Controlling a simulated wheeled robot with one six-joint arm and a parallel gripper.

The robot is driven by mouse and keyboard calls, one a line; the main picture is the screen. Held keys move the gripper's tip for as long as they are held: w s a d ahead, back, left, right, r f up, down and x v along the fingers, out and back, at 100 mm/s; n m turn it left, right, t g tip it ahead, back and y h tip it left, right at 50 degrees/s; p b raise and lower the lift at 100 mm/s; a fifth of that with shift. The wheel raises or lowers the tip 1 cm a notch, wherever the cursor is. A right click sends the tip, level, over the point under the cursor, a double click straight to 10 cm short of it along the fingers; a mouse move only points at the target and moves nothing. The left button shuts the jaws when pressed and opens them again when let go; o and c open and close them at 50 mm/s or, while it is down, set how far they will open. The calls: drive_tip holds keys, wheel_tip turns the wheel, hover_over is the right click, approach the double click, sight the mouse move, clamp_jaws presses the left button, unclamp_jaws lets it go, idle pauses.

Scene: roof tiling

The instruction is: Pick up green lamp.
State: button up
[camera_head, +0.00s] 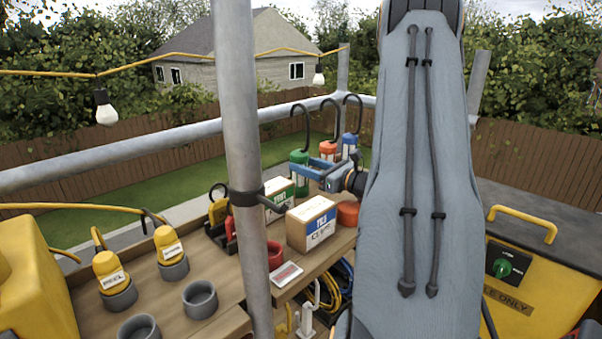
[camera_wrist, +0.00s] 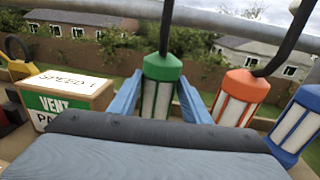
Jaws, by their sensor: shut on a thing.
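The green lamp (camera_head: 299,158) has a green cap, pale panels and a dark hook. It stands upright at the far end of the wooden bench, and its hook rises toward the metal rail. In the wrist view the green lamp (camera_wrist: 162,68) is between the two blue fingers of my gripper (camera_wrist: 158,98). In the head view my gripper (camera_head: 308,170) reaches left to the lamp and is shut on it. The lamp's lower part is hidden by my wrist in the wrist view.
An orange lamp (camera_wrist: 238,95) and a blue lamp (camera_wrist: 301,122) stand to the right. A VENT box (camera_wrist: 70,100) is close on the left. A second cardboard box (camera_head: 311,222) is nearer. A metal pole (camera_head: 240,120) rises in front of the bench (camera_head: 215,258).

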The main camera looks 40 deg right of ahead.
drive_tip(key=shift+r, duration=0.2)
wheel_tip(320, 180, up, 10)
drive_tip(key=shift+f, duration=0.1)
idle(0.9)
